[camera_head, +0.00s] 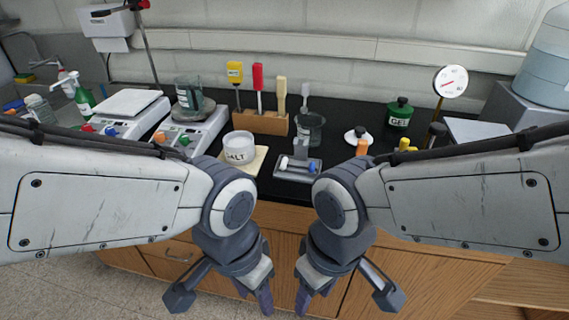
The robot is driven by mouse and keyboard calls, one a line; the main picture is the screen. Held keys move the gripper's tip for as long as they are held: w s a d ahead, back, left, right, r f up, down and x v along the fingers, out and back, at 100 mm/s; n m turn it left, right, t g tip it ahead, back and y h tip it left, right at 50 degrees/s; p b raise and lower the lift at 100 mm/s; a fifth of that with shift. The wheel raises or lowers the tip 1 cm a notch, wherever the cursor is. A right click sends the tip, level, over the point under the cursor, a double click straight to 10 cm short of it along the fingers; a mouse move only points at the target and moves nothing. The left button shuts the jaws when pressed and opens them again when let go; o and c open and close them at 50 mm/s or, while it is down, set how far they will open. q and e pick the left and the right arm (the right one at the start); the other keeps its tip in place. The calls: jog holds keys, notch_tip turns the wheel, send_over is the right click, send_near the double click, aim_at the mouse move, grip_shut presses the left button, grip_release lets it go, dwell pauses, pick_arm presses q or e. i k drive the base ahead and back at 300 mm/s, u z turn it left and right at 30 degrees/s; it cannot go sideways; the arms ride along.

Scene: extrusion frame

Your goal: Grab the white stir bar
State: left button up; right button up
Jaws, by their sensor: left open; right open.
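A small white stir bar (284,163) lies at the left side of a small grey tray (298,177) on the black bench top. A blue piece (312,168) sits at the tray's right side, and a grey upright part stands between them. My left gripper (254,292) hangs in front of the wooden cabinet, below the bench edge, open and empty. My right gripper (314,292) hangs beside it to the right, also open and empty. Both are well apart from the stir bar, nearer to me and lower.
Behind are a glass beaker (310,130) and a wooden rack (262,122) with coloured-handled tools. Hot plates (190,130) stand left. A green jar (399,113) and a dial gauge (451,81) stand right.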

aim_at(284, 161)
jog(key=u, duration=3.4)
jog(key=k, duration=1.3)
jog(key=z, duration=2)
jog(key=i, duration=0.5)
jog(key=z, duration=0.05)
